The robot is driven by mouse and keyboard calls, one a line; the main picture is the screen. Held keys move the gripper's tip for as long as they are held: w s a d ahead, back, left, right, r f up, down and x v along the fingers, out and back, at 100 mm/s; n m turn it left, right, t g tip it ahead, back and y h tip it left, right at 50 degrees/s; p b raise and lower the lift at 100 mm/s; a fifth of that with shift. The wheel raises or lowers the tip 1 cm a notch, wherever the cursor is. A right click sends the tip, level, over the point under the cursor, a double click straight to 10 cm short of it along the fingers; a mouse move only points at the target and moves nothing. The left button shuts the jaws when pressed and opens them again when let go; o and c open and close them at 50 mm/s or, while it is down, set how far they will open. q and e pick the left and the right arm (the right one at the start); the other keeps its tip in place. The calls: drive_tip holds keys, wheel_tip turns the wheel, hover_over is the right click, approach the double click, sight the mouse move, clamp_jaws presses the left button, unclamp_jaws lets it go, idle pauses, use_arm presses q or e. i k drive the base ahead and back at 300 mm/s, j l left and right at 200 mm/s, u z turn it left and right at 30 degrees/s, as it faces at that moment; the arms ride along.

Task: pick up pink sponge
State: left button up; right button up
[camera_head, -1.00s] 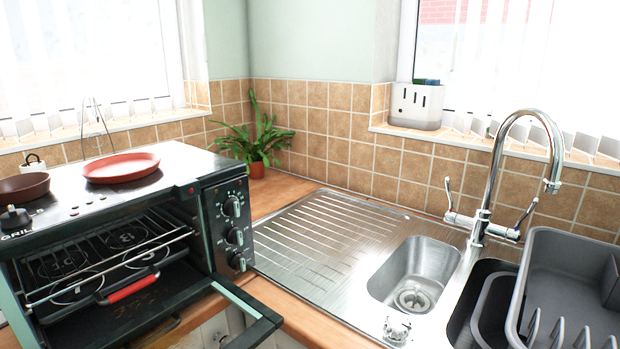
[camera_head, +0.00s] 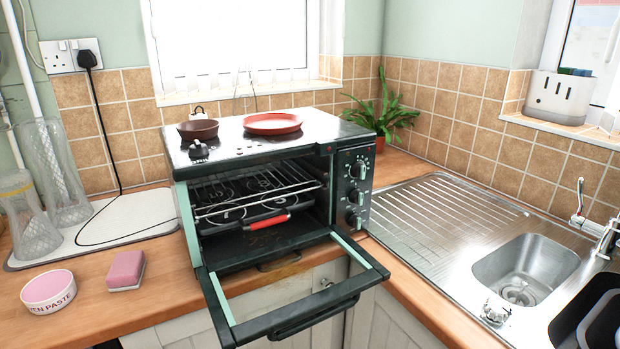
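The pink sponge (camera_head: 126,270) lies on the wooden worktop in the head view, at the lower left. It is a small block with a pink top and a paler lower layer. It sits just right of a round pink tub (camera_head: 49,291), a little apart from it. Neither of my grippers shows in the head view.
A toaster oven (camera_head: 270,190) stands right of the sponge, its door (camera_head: 290,290) open and jutting past the worktop edge. Glass vases (camera_head: 58,175) stand on a white board (camera_head: 120,238) behind the sponge. A black cable hangs there. The sink (camera_head: 525,265) is at the right.

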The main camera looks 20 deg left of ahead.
sight(125, 273)
drive_tip(key=u, duration=1.8)
drive_tip(key=i+l+z, duration=0.25)
drive_tip(key=k+j, duration=0.05)
drive_tip(key=k, duration=0.05)
